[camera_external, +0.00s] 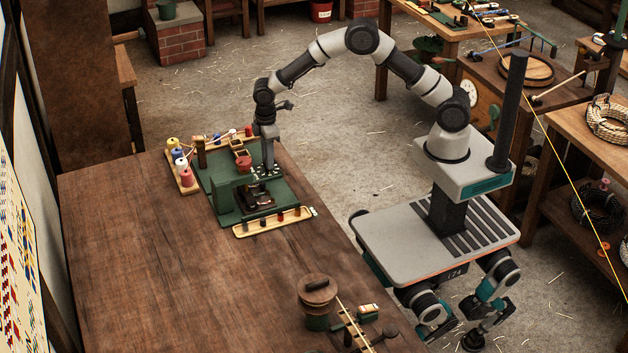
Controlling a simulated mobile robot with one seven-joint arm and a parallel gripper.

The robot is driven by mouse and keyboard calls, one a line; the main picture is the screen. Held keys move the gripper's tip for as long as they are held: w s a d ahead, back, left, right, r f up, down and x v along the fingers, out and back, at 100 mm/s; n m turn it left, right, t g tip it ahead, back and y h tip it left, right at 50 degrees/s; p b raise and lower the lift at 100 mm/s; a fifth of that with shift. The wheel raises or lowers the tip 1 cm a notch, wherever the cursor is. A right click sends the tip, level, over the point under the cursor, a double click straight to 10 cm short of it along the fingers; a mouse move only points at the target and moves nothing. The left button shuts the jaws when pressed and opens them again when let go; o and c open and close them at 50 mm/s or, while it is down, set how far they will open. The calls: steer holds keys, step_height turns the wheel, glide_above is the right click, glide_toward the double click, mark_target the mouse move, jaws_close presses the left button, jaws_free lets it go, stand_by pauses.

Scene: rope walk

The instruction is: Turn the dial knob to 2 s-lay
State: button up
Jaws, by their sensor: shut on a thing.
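My gripper (267,166) points down over the back right part of a green board (228,205) that lies on the big wooden table. Its fingers are shut at a small pale plate with dark marks (277,172). The dial knob is hidden between the fingers, and its setting and the labels are too small to read. A green block (228,193) and a dark metal part (258,195) stand on the board in front of the gripper.
A tray of coloured spools (186,179) is left of the board. A yellow tray with small pegs (273,222) lies along its front. A round wooden lidded pot (318,290) stands near the table's front right edge. The table's left and middle are clear.

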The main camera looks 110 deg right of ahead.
steer(key=o, duration=1)
steer(key=shift+o, duration=0.2)
steer(key=shift+r, duration=0.1)
step_height(320, 180, up, 17)
steer(key=p, duration=0.1)
steer(key=shift+a+r+p, duration=0.15)
steer(key=shift+p, duration=0.25)
